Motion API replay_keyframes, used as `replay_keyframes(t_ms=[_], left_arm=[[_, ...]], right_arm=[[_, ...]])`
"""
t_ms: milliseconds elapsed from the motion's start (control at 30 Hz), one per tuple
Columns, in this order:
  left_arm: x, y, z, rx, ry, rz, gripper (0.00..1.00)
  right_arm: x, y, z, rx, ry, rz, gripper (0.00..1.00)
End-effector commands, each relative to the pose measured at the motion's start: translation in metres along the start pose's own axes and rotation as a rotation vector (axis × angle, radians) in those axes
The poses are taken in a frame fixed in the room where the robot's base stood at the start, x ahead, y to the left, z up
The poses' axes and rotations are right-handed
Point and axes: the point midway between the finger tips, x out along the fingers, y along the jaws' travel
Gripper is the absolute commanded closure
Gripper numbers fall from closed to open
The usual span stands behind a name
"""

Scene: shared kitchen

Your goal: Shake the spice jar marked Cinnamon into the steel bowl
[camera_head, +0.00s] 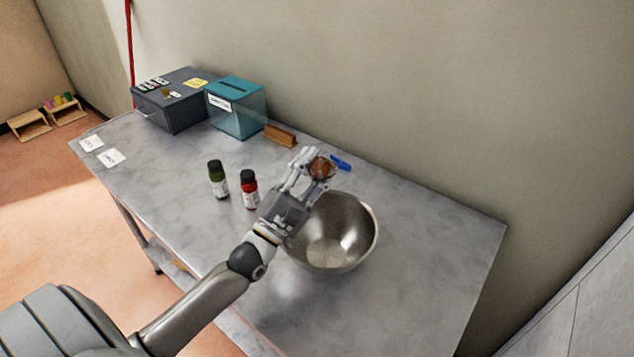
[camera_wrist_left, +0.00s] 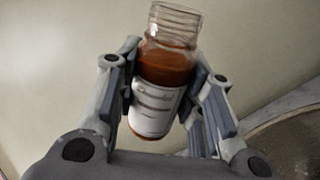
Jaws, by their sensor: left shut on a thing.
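The steel bowl (camera_head: 352,238) stands on the grey table and looks empty. Its rim also shows at the right of the left wrist view (camera_wrist_left: 285,140). My left gripper (camera_head: 308,168) is above the bowl's far left side, shut on the cinnamon jar (camera_head: 322,167). In the left wrist view the jar (camera_wrist_left: 165,65) sits between the two fingers (camera_wrist_left: 165,100). It is clear, holds orange-brown powder, and has a white label with script text that looks like Cinnamon. Its threaded neck shows no cap. My right gripper is not in view.
A green-filled jar (camera_head: 217,180) and a red-filled jar (camera_head: 249,190), both dark-capped, stand left of the gripper. A dark box (camera_head: 175,105), a teal box (camera_head: 236,112), a brown block (camera_head: 281,135) and a blue item (camera_head: 341,162) lie behind. The table's right end is clear.

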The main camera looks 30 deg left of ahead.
Motion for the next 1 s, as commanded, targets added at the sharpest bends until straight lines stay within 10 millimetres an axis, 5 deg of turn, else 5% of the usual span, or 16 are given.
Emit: replay_keyframes(t_ms=[600, 1000], left_arm=[[-0.004, -0.005, -0.004, 0.446, -0.296, 0.000, 0.96], [-0.003, -0.005, -0.001, 0.816, -0.541, 0.000, 0.96]], right_arm=[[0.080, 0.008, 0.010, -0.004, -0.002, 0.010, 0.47], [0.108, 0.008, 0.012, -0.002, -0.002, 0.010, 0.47]])
